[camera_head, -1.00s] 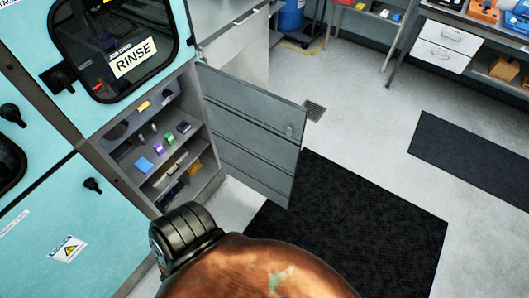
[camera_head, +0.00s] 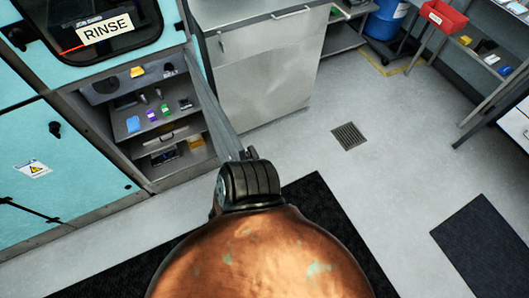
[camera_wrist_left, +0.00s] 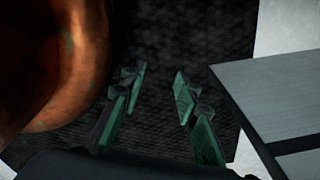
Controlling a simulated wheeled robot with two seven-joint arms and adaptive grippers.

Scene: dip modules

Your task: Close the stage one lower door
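The lower door (camera_head: 213,105) is a grey panel under the RINSE window. It stands open, swung out from the cabinet's right side, and appears nearly edge-on in the head view. Its outer end is beside or behind my black arm joint; I cannot tell if they touch. In the left wrist view, a grey panel (camera_wrist_left: 280,95) that looks like the door is at the right, apart from my left gripper (camera_wrist_left: 160,108). That gripper has green-padded fingers, spread apart and empty above a dark mat. My right gripper is not in view.
The open cabinet (camera_head: 118,125) holds several small items on its shelves. A grey counter (camera_head: 260,75) stands behind the door. Clear floor with a drain (camera_head: 348,136) lies to the right; dark mats (camera_head: 490,250) lie on it. A red bin (camera_head: 442,18) is on the far bench.

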